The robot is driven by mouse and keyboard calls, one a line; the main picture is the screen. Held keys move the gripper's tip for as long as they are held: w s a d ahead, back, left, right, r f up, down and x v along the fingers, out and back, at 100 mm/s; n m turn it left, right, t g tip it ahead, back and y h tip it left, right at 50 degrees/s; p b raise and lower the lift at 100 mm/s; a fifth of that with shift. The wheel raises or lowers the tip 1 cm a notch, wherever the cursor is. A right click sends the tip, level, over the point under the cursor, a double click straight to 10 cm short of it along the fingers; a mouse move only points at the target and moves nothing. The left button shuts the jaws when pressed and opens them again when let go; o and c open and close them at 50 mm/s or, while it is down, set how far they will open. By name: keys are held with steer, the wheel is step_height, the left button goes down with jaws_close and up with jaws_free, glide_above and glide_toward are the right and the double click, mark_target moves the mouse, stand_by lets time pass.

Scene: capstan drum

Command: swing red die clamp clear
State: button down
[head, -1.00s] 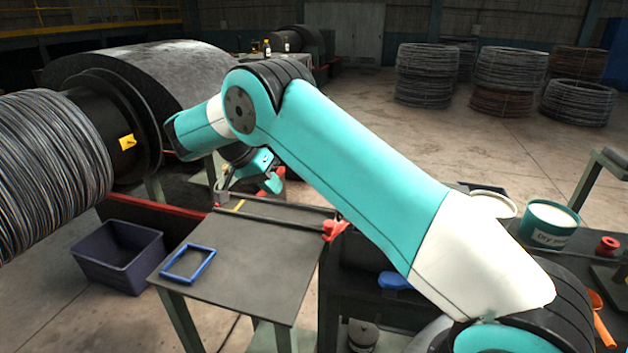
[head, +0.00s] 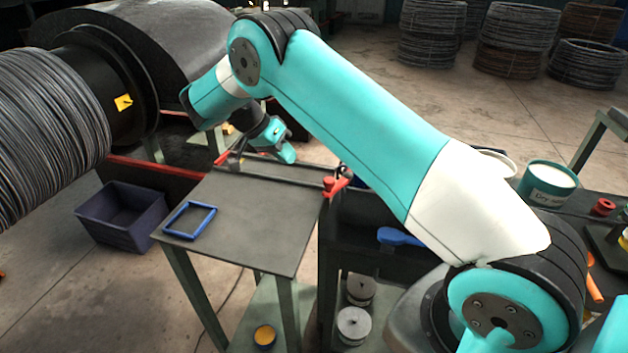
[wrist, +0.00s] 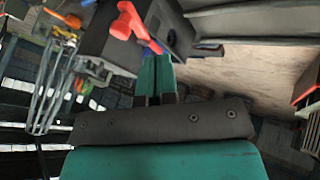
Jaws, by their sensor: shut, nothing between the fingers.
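A red lever-like part (head: 225,157), which looks like the die clamp, sits at the back left of the grey table beside a small grey post. In the wrist view a red-orange handle (wrist: 130,22) stands on a dark block (wrist: 112,45), just ahead and left of my fingertips. My gripper (head: 284,154) is over the table's back edge, right of the red part. In the wrist view its two green fingers (wrist: 156,72) are together with nothing held. A blue bit shows by their tips; contact with the block cannot be told.
Another red fitting (head: 335,186) sits at the right back corner of the table (head: 250,225). A blue frame (head: 189,220) lies on the table's left. A dark bin (head: 120,215) and a wire-wound drum (head: 50,140) are at left. A dark cart with a blue-handled tool (head: 400,237) stands at right.

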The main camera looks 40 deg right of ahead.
steer(key=s+d+f+p, duration=0.4)
steer(key=s, duration=0.1)
steer(key=shift+d+f, duration=0.15)
steer(key=shift+d, duration=0.05)
steer(key=shift+s, duration=0.15)
stand_by(0.3)
